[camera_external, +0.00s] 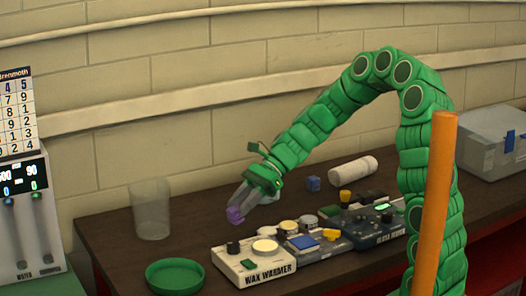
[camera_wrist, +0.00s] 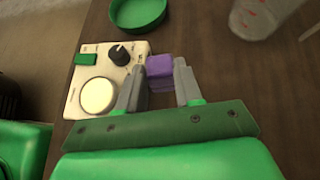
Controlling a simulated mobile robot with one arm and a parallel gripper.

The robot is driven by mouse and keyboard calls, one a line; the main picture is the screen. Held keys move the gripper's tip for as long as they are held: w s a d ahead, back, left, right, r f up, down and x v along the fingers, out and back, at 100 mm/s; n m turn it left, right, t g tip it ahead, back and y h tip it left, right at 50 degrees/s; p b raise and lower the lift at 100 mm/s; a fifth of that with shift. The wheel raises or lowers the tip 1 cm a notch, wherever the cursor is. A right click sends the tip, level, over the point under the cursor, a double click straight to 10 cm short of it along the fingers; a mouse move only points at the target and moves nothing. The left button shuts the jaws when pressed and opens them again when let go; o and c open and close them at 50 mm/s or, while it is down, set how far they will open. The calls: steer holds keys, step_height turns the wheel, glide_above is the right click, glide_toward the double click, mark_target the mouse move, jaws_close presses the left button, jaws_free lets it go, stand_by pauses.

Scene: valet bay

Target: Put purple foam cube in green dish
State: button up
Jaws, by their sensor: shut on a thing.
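The purple foam cube (camera_external: 235,215) is between the fingertips of my gripper (camera_external: 246,202), which is shut on it. In the external view they appear above the table, behind the wax warmer. The cube (camera_wrist: 159,70) also shows between the two grey fingers of my gripper (camera_wrist: 160,88) in the wrist view. The green dish (camera_external: 175,275) is a round, shallow dish at the table's front left. Its near part shows at the top of the wrist view (camera_wrist: 138,27), beyond the cube, and its inside looks empty.
A clear cup (camera_external: 150,210) stands at the back left. A blue cube (camera_external: 313,183) and a white roll (camera_external: 352,171) lie behind. Bare table lies between cup and dish.

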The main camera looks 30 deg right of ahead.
steer(key=shift+a+f+n+g+h, duration=0.3)
steer(key=shift+a+n+h, duration=0.2)
steer(key=shift+h, duration=0.2)
steer(key=shift+a+n+g+h, duration=0.3)
steer(key=shift+a+n+h, duration=0.5)
steer(key=shift+h, duration=0.2)
steer(key=a+n+h, duration=0.3)
steer(key=h, duration=0.1)
step_height(320, 180, up, 4)
steer(key=n+t+h, duration=0.4)
steer(key=n+t, duration=0.4)
steer(key=n, duration=0.2)
glide_above(195, 277)
steer(key=s, duration=0.2)
steer(key=shift+w+f, duration=0.1)
steer(key=shift+f, duration=5.3)
steer(key=o, duration=1.1)
